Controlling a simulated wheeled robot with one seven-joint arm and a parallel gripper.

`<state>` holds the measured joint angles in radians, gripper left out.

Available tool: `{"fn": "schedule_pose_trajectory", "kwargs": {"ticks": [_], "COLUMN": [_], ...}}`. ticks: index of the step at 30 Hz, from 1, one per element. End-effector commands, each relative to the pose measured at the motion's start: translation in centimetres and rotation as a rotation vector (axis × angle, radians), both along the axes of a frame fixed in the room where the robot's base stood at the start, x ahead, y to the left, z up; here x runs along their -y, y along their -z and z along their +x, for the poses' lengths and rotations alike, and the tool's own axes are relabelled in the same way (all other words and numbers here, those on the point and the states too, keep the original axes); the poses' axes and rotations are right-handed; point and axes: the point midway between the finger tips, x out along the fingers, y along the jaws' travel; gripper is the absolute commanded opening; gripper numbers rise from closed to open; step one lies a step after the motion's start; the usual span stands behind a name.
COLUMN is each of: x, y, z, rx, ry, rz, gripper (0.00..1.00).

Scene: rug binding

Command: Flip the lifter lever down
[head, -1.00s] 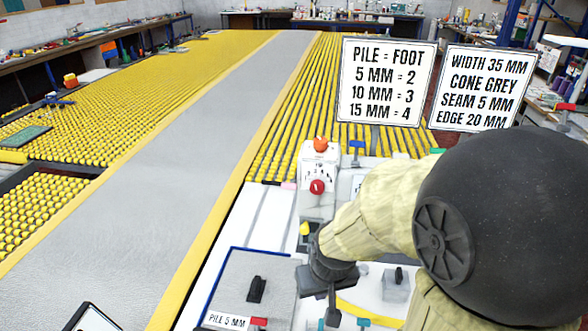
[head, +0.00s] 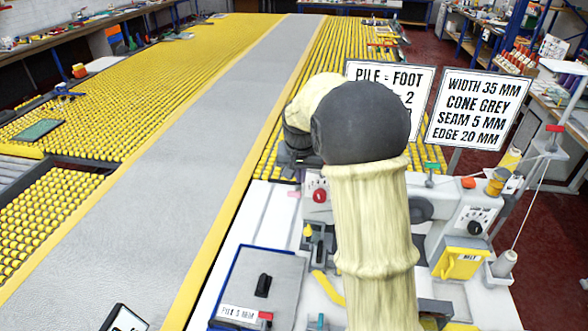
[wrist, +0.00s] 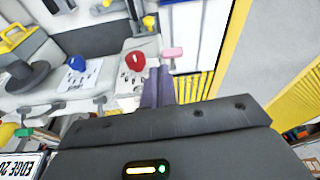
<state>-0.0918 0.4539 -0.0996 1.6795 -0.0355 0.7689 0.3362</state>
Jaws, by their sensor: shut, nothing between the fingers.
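The white sewing machine (head: 455,215) stands at the right in the head view, partly hidden behind my arm. Small levers show on and near it: a green-topped one (head: 432,170) at its top and a yellow-knobbed one (head: 308,230) at its left. I cannot tell which is the lifter lever. The machine's red knob (head: 319,196) sits beside my arm; in the wrist view a red knob (wrist: 135,60) lies just left of the fingertips. My gripper (wrist: 158,84) is shut and empty, close above the machine's front. Its fingers are hidden in the head view.
A blue knob (wrist: 77,63) and a pink tab (wrist: 172,53) lie near the fingers. A yellow belt cover (head: 460,258) and thread cones stand at the right. Two signs, one lettered WIDTH 35 MM (head: 478,107), rise behind.

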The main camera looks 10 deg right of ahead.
Motion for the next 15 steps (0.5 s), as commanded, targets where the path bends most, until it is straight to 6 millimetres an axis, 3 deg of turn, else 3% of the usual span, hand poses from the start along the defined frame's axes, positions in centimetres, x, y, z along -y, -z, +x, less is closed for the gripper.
{"fn": "schedule_pose_trajectory", "kwargs": {"ticks": [1,6,15], "x": [-0.2,-0.6,-0.6], "y": [-2.0,-4.3,-4.5], "z": [1.8,5.3,6.1], "rx": [0.004,0.012,0.015], "ry": [0.017,0.071,0.089], "rz": [-0.004,-0.013,-0.016], "gripper": [0.0,0.0,0.0]}}
